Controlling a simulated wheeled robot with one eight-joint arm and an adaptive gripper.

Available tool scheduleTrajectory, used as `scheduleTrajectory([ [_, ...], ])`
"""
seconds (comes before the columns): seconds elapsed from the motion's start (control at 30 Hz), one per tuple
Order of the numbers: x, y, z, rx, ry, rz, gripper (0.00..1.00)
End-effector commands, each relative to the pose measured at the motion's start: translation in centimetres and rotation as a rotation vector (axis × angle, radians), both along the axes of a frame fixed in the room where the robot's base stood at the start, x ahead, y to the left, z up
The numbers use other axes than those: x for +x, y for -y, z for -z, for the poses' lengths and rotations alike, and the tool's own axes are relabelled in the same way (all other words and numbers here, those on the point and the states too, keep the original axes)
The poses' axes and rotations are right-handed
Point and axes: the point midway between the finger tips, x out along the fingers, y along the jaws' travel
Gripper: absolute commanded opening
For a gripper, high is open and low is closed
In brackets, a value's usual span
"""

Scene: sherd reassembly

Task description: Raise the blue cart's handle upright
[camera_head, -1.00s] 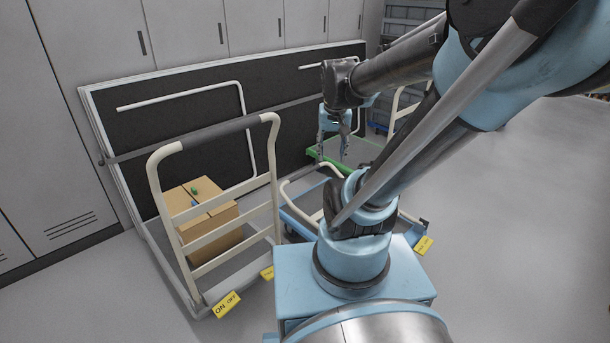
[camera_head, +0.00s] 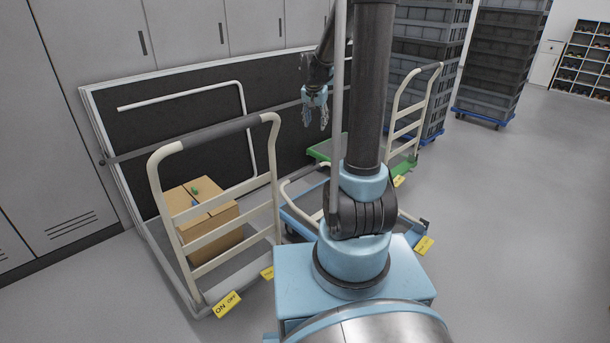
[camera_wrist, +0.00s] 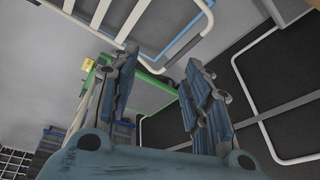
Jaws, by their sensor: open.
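The blue cart (camera_head: 300,222) stands in the middle, between the grey cart and the green cart, partly hidden behind my arm. Its cream handle (camera_head: 290,185) is folded down low over the deck; much of it is hidden in the head view. In the wrist view, cream bars that look like this handle (camera_wrist: 118,18) lie along the top edge, near a blue deck edge (camera_wrist: 186,36). My gripper (camera_head: 316,122) hangs above and behind the blue cart, near the dark panel. Its fingers are apart and empty in the wrist view (camera_wrist: 162,62), not touching the handle.
At left, a grey cart with an upright cream handle (camera_head: 215,134) carries a cardboard box (camera_head: 222,236). A green cart (camera_head: 324,151) with an upright handle stands behind the blue one. Dark panels (camera_head: 180,135) lean on the lockers. Crate stacks (camera_head: 500,60) stand back right. Floor at right is clear.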

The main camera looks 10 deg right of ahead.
Motion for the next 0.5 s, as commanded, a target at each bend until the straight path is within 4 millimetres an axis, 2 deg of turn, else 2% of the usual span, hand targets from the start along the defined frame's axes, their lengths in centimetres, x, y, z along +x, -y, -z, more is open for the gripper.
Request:
scheduleTrajectory([
  [0.1, 3.5, -0.3, 1.6, 0.006, 0.014, 0.04, 0.45],
  [0.27, 7.7, -0.6, 4.2, 0.014, 0.034, 0.097, 0.45],
  [0.5, 13.6, -1.2, 8.9, 0.031, 0.068, 0.182, 0.45],
])
